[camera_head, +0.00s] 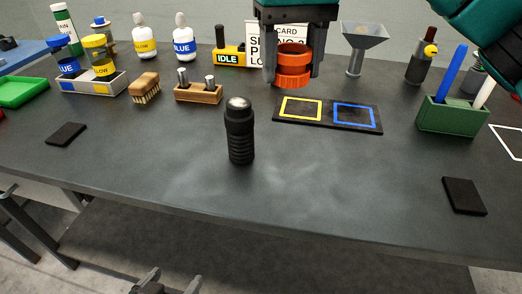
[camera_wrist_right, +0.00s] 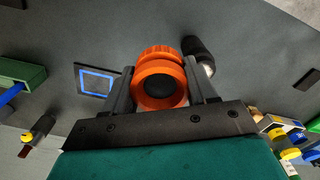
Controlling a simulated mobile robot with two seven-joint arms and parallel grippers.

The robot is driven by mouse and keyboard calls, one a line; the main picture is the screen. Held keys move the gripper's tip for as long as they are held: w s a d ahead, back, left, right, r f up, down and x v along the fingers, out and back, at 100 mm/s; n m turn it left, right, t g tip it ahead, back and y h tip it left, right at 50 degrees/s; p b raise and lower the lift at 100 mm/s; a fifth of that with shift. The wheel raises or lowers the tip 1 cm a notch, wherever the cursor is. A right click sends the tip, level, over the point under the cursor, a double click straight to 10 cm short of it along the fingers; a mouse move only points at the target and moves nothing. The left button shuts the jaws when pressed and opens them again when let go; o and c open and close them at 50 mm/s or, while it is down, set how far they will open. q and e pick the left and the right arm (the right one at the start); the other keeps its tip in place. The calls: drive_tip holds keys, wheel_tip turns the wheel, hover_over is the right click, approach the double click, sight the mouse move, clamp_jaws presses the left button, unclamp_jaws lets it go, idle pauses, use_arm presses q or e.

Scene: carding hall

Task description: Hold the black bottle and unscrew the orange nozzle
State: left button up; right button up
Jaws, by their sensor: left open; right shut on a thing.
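The black bottle (camera_head: 240,138) stands upright and alone on the dark table, with a bare silver top. In the right wrist view the bottle (camera_wrist_right: 197,48) shows just behind the nozzle, partly hidden. The orange nozzle (camera_head: 293,80) is apart from the bottle, held in the air behind it and to its right. My right gripper (camera_head: 293,72) is shut on the nozzle, with one finger on each side. The ring-shaped nozzle (camera_wrist_right: 160,66) fills the space between the fingers in the right wrist view. My left gripper (camera_head: 170,282) is open and empty at the bottom edge, below the table's front edge.
A black mat with yellow and blue squares (camera_head: 328,117) lies right of the bottle. A wooden block (camera_head: 199,94), a brush (camera_head: 145,88) and a jar tray (camera_head: 92,84) stand behind left. A green holder (camera_head: 452,117) stands right. The table around the bottle is clear.

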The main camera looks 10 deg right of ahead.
drive_tip(key=b, duration=0.2)
hover_over(283, 169)
wheel_tip(283, 169, down, 13)
drive_tip(key=shift+s, duration=0.1)
drive_tip(key=shift+f+b, duration=0.4)
drive_tip(key=shift+f, duration=2.3)
drive_tip(key=shift+f, duration=0.15)
drive_tip(key=shift+f+b, duration=0.15)
drive_tip(key=shift+b, duration=0.15)
drive_tip(key=o, duration=1.2)
drive_tip(key=shift+c, duration=0.2)
